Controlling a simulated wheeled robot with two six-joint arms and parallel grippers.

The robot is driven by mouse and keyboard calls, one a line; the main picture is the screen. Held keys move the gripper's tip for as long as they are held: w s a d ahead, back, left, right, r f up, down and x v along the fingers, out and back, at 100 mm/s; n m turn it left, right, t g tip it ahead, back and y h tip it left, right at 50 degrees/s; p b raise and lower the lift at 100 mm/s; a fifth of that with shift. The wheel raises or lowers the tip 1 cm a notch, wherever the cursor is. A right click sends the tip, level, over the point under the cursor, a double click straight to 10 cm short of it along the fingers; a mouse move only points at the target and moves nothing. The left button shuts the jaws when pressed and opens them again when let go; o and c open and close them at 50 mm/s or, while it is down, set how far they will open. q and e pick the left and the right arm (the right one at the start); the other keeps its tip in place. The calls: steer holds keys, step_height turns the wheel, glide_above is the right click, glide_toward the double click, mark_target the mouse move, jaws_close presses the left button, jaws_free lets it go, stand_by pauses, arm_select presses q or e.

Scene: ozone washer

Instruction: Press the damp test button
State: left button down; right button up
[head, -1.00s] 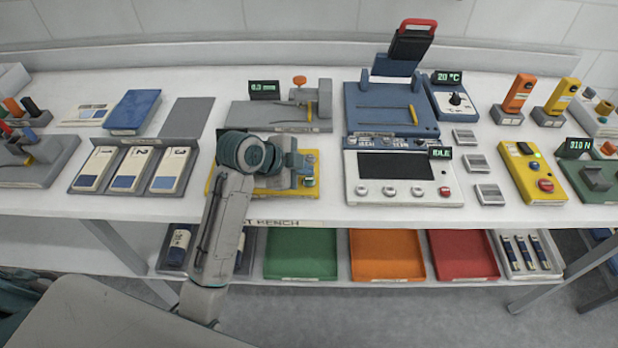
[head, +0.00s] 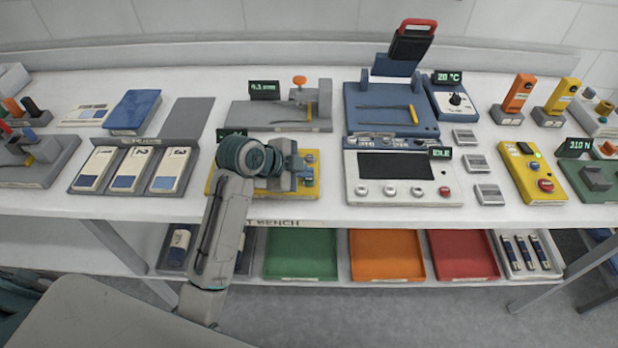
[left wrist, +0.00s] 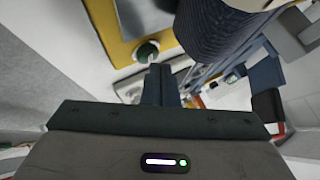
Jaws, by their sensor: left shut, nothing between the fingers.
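A yellow-based test device (head: 262,188) stands at the front of the bench, left of centre, mostly hidden in the head view by my left arm. A round green button (left wrist: 147,52) shows on a yellow base in the left wrist view. I cannot read a label naming it the damp test button. My left gripper (head: 300,166) is over the right part of this device. In the left wrist view its fingers (left wrist: 160,70) are shut and empty, their tips beside the green button; I cannot tell whether they touch it. My right gripper is not in view.
A white panel (head: 352,190) with a dark screen and several round buttons stands to the right. Numbered cards in a tray (head: 80,178) lie to the left. A gauge block (head: 245,115) stands behind. A yellow box (head: 530,190) with a red button is further right.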

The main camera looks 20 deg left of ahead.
mark_target(305, 181)
arm_select(q)
steer(key=shift+f, duration=0.1)
steer(key=shift+f, duration=0.4)
stand_by(0.4)
stand_by(0.3)
steer(key=shift+r+p, duration=0.85)
steer(key=shift+r, duration=0.1)
steer(key=shift+r+p, duration=0.55)
steer(key=shift+p, duration=0.1)
step_height(305, 181, up, 4)
steer(key=p, duration=0.4)
steer(key=shift+f, duration=0.1)
